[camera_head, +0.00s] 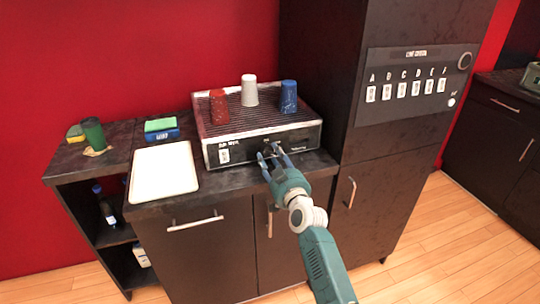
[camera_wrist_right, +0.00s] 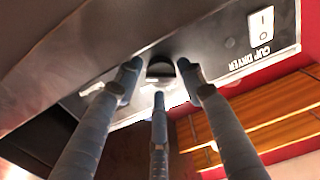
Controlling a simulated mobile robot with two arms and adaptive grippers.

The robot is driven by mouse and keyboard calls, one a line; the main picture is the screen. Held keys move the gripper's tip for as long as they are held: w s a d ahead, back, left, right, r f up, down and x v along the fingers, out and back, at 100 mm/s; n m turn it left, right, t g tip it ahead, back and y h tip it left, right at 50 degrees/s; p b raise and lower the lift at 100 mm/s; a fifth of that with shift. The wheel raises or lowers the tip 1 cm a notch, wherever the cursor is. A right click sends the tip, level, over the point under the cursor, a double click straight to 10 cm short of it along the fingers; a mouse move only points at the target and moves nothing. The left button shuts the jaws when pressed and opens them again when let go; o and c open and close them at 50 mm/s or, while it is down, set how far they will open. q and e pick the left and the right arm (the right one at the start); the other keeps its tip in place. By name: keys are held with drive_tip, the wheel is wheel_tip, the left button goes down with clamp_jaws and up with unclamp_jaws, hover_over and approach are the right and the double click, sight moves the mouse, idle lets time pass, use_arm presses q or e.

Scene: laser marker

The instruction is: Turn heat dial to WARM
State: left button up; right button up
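The cup dryer (camera_head: 262,133) is a wide box with a ribbed top and dark front panel on the counter. In the right wrist view its front panel (camera_wrist_right: 215,58) appears upside down, with "CUP DRYER" lettering. The heat dial (camera_wrist_right: 160,69) is a dark round knob on that panel; its pointer and setting marks cannot be read. My right gripper (camera_head: 269,152) is at the panel. In the right wrist view its three fingers (camera_wrist_right: 158,75) stand apart around the dial, open; contact is not clear. My left gripper is not in view.
Red (camera_head: 218,106), white (camera_head: 249,91) and blue (camera_head: 288,96) cups stand on the dryer. A power switch (camera_head: 224,155) is on its front. A white tray (camera_head: 164,172) lies to its left. A tall dark cabinet (camera_head: 375,165) stands close on the right.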

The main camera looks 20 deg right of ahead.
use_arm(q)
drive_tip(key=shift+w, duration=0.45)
use_arm(e)
drive_tip(key=shift+w, duration=0.6)
drive_tip(key=c, duration=0.9)
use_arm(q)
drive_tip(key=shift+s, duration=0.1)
